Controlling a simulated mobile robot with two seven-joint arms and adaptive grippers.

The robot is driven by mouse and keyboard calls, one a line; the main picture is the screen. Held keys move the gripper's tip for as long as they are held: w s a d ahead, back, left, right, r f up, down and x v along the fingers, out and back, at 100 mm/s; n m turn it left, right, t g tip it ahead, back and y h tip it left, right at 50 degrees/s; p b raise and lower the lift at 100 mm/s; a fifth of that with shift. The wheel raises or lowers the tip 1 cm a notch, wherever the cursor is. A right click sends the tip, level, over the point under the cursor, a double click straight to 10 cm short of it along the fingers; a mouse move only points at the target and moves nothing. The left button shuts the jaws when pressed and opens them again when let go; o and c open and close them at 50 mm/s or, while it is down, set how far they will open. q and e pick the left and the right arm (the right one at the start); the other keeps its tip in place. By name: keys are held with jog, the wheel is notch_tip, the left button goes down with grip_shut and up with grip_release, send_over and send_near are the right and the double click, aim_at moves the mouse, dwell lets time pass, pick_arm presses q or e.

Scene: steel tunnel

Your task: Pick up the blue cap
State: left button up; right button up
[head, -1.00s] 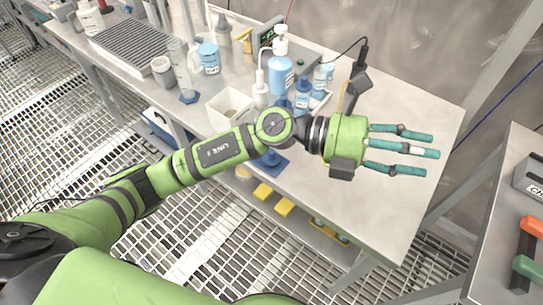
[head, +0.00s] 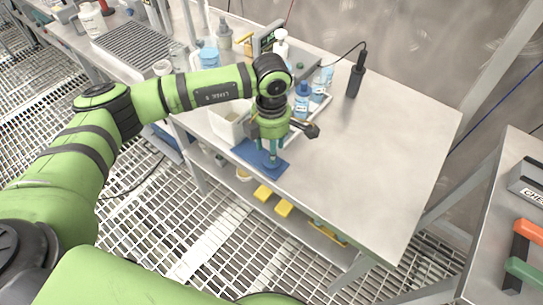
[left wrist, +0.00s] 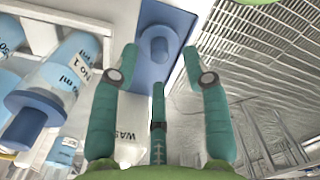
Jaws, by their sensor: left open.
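A blue cap (left wrist: 158,45) sits on a blue mat (left wrist: 163,15) at the front edge of the steel table. In the head view the mat (head: 246,150) shows, and the cap (head: 269,163) is partly hidden by my fingers. My left gripper (head: 271,150) points down over the mat with its green fingers apart. In the left wrist view the open gripper (left wrist: 159,65) has the cap just beyond and between its fingertips, with nothing held. I cannot tell if a finger touches it. My right gripper is not in view.
A blue-capped bottle labelled No 1 (left wrist: 70,72) stands close beside the fingers; it also shows in the head view (head: 302,100). A white box (head: 222,122) stands left of the gripper. The table's right part (head: 375,150) is clear. A black handheld device (head: 355,80) stands behind.

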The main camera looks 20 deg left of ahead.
pick_arm(q)
jog(key=shift+f, duration=1.25)
jog(key=c, duration=0.9)
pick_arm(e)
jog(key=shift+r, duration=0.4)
pick_arm(q)
jog(key=shift+c, duration=0.2)
jog(key=shift+r, duration=0.15)
jog(key=shift+w+r+b, duration=0.1)
jog(key=shift+r+b, duration=0.2)
jog(key=shift+r, duration=0.3)
jog(key=r, duration=0.1)
jog(key=r+b, duration=0.1)
jog(key=shift+d+r, duration=0.2)
jog(key=shift+r, duration=0.2)
jog(key=d+r+b, duration=0.1)
jog(key=d+r, duration=0.2)
jog(key=d, duration=0.2)
jog(key=s+d+r+b, duration=0.1)
jog(key=d+r+b, duration=0.1)
jog(key=d, duration=0.4)
jog(key=shift+s+d+r, duration=0.15)
jog(key=shift+d+r, duration=0.05)
jog(key=shift+r, duration=0.7)
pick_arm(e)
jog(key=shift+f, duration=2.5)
